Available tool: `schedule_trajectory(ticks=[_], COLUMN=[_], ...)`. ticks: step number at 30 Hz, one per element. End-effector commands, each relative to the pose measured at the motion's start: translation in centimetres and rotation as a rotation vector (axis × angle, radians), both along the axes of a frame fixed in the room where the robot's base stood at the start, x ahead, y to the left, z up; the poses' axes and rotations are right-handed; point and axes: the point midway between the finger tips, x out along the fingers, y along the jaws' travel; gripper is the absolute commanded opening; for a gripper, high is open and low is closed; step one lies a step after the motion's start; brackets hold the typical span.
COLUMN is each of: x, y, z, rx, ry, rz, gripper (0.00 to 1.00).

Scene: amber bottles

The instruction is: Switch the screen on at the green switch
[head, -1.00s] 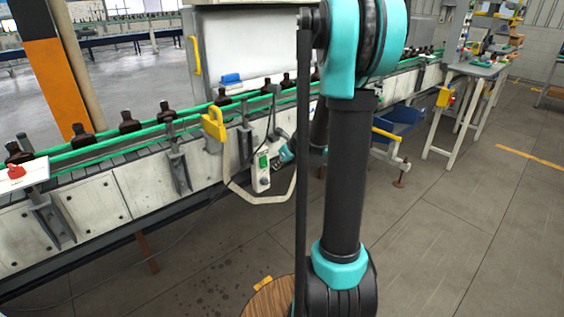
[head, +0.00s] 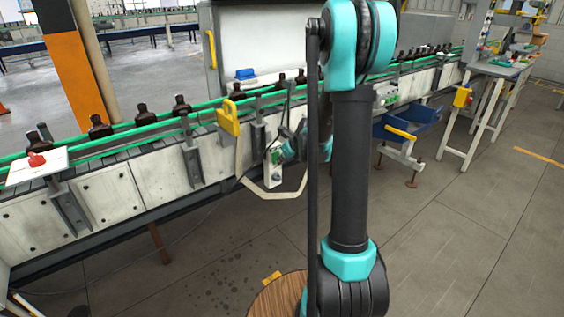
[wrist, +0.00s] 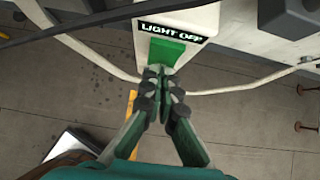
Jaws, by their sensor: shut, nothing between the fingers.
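The green switch (wrist: 166,52) sits on a white box (wrist: 205,19) under a black label that reads "LIGHT OFF". The same white box (head: 273,179) hangs beside the conveyor in the head view, with its green part (head: 276,156) small and partly covered. My gripper (wrist: 164,76) is shut and empty, its fingertips just below the lower edge of the green switch in the wrist view. I cannot tell whether they touch it. In the head view my gripper (head: 285,149) is small, beside the upper part of the box. I cannot identify a screen for certain.
A blue bin (head: 412,122) stands to the right. The floor in front is mostly clear.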

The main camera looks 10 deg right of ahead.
Motion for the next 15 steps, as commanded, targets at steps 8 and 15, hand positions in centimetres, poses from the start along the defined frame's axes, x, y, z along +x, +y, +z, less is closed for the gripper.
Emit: schedule_trajectory(ticks=[8,15], x=[0.39,0.37], y=[0.21,0.2], z=[-0.21,-0.02], rx=[0.024,0.024], ry=[-0.046,-0.045], rz=[0.001,0.001], gripper=[0.0,0.0])
